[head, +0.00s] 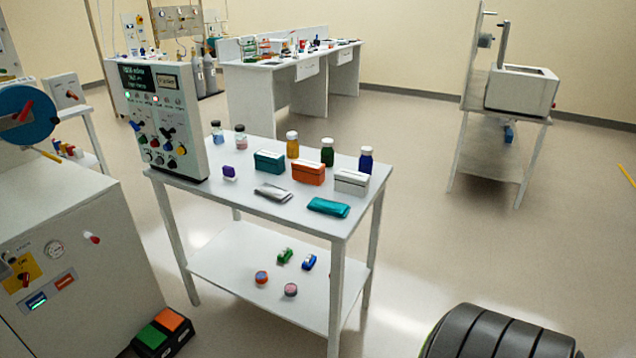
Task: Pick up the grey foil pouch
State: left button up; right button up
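The grey foil pouch (273,193) lies flat near the front edge of the white table's top (238,200). A teal pouch (328,207) lies to its right, apart from it. Behind it stand a teal box (269,161) and an orange box (308,172). A small purple-topped item (229,172) is to its left. Neither of my grippers shows in the head view.
A grey-white box (351,182) and several capped bottles (327,152) stand on the tabletop. A control panel (158,120) stands at its left end. Small items lie on the lower shelf (230,262).

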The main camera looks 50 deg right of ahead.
aim_at(272, 192)
jog(key=z, duration=1.3)
jog(key=i+l+u, duration=0.15)
jog(key=u, duration=0.7)
jog(key=i+l+u, duration=0.15)
jog(key=l+u, duration=0.35)
jog(key=l, duration=0.65)
jog(key=k+l+u, duration=0.1)
jog(key=l+u, duration=0.4)
jog(key=l, duration=0.6)
